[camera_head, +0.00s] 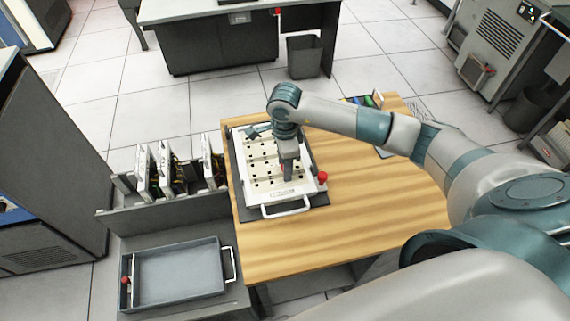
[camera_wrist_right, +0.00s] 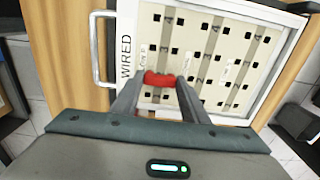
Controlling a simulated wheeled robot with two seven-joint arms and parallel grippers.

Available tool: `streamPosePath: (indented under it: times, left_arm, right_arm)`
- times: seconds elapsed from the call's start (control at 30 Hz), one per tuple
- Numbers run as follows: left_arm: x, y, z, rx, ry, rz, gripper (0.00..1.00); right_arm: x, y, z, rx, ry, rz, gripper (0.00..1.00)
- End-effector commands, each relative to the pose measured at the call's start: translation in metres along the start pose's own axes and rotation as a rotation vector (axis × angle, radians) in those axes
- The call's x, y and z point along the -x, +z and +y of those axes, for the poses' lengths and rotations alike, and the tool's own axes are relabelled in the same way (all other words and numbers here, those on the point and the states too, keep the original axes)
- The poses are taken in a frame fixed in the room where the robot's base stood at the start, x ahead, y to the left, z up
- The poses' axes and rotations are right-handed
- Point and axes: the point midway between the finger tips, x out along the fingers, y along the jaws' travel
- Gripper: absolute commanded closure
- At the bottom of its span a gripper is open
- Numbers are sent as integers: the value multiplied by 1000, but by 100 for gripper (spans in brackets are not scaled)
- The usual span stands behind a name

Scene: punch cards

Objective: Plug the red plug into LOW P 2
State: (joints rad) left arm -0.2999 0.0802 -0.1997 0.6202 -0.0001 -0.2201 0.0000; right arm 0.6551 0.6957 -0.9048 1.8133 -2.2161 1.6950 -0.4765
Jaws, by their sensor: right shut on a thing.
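The red plug (camera_wrist_right: 160,80) is held between the fingertips of my right gripper (camera_wrist_right: 158,92) in the right wrist view. The gripper is shut on it, above the white socket board (camera_wrist_right: 205,50) with rows of dark square holes. In the head view my right gripper (camera_head: 288,170) points down over the board (camera_head: 262,188) on the wooden table. The fingers hide part of the board there. Whether the plug touches a hole cannot be told. The printed row labels are too small to read surely, so LOW P 2 cannot be picked out. My left gripper is not in view.
A red knob (camera_head: 323,177) sits at the board's right edge, and a handle (camera_head: 285,208) at its front. An empty grey tray (camera_head: 180,272) and a rack of upright panels (camera_head: 165,172) stand left. The table's front right (camera_head: 350,215) is clear.

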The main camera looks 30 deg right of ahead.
Motion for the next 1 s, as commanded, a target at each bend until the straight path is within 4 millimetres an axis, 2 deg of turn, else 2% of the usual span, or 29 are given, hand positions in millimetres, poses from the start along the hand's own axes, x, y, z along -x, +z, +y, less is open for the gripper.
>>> streamPosePath:
  times: [0.9, 0.93, 1.0]
  left_arm:
    - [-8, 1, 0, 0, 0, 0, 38]
    - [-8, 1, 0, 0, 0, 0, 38]
    - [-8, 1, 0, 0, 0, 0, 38]
  right_arm:
    - [-8, 0, 0, 0, 1, 1, 76]
    - [-8, 0, 1, 0, 1, 1, 52]
    - [-8, 0, 1, 0, 1, 1, 38]
